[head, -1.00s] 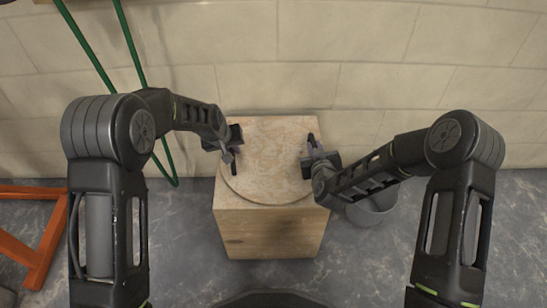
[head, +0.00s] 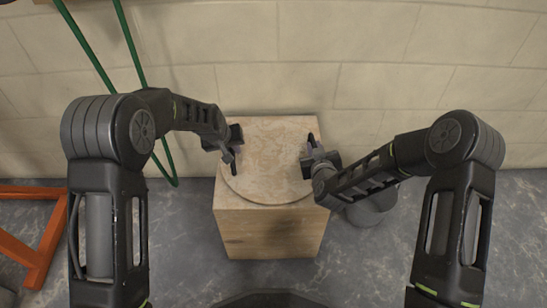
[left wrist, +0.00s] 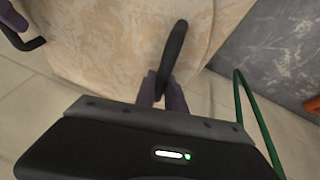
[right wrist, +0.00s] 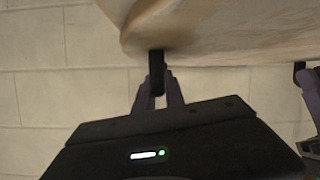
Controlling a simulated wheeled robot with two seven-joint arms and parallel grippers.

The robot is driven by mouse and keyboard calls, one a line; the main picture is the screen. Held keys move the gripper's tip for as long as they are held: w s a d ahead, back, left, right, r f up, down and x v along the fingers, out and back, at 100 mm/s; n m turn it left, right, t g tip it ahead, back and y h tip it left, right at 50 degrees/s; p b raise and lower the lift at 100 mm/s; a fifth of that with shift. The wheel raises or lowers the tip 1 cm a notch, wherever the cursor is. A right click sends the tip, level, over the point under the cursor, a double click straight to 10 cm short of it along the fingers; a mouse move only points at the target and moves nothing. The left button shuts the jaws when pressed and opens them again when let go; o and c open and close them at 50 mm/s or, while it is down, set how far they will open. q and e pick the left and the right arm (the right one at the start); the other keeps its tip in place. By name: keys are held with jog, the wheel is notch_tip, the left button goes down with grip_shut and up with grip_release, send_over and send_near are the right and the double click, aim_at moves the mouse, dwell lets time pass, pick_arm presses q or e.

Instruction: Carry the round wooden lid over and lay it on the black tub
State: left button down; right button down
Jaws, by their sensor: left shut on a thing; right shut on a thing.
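The round wooden lid (head: 270,165) lies flat on top of a plywood box (head: 270,235), with a black handle near each side. My left gripper (head: 234,158) is at the left handle; in the left wrist view its fingers (left wrist: 163,92) are shut on that black handle (left wrist: 173,48). My right gripper (head: 312,154) is at the right handle; in the right wrist view its fingers (right wrist: 158,86) are shut on that black handle (right wrist: 156,62). I cannot make out the black tub in any view.
A grey bucket (head: 372,208) stands on the floor right of the box, partly hidden by my right arm. An orange frame (head: 38,240) is at the left. Green tubing (head: 137,65) leans by the pale block wall (head: 375,60) behind the box.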

pick_arm(q)
jog(key=shift+w+r, duration=0.1)
pick_arm(e)
jog(key=shift+r, duration=0.1)
